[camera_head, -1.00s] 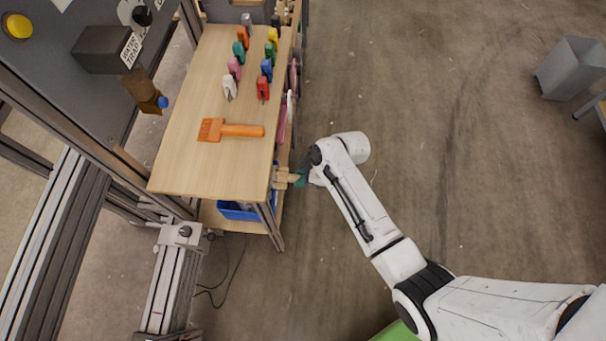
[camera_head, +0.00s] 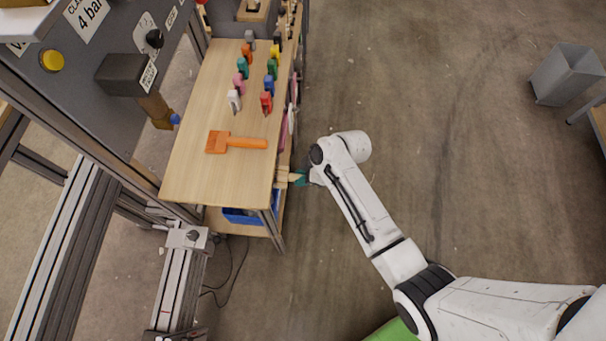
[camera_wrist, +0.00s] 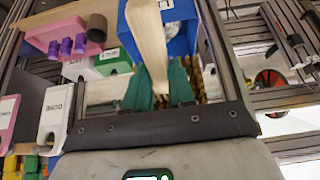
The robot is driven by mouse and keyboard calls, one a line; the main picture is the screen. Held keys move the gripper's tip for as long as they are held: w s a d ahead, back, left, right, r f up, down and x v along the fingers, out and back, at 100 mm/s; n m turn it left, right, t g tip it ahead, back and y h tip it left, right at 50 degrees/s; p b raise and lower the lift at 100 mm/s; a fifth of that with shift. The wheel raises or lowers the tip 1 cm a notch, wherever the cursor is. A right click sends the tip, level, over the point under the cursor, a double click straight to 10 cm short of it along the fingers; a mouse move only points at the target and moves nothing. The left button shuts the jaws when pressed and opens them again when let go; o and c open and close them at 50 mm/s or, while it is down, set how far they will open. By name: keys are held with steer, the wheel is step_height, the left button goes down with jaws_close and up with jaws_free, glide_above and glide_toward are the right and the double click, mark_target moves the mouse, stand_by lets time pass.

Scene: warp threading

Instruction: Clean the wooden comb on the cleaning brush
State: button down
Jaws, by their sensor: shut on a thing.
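My gripper (camera_head: 301,177) is at the right side of the workbench, below its top. It is shut on a pale wooden piece, likely the wooden comb (camera_head: 284,176). In the wrist view this comb (camera_wrist: 150,40) stands between the two teal fingers and reaches up out of the picture; its teeth cannot be made out. An orange tool with a flat, wide head and a handle (camera_head: 236,142) lies on the bench top, apart from my gripper. Brown bristle-like strands, possibly the cleaning brush (camera_wrist: 199,80), show behind the right finger; I cannot tell whether the comb touches them.
The wooden bench top (camera_head: 215,185) also carries several coloured clamps (camera_head: 266,102) at the back. A blue bin (camera_head: 240,216) sits on the shelf below; it shows near the comb in the wrist view (camera_wrist: 182,38). A pink tray (camera_wrist: 60,33) is left.

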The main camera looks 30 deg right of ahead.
steer(key=shift+r+p, duration=1.5)
steer(key=shift+r, duration=0.45)
steer(key=shift+w, duration=0.1)
steer(key=s+d+p, duration=0.1)
steer(key=s+d, duration=0.5)
steer(key=d, duration=0.2)
steer(key=shift+p, duration=0.3)
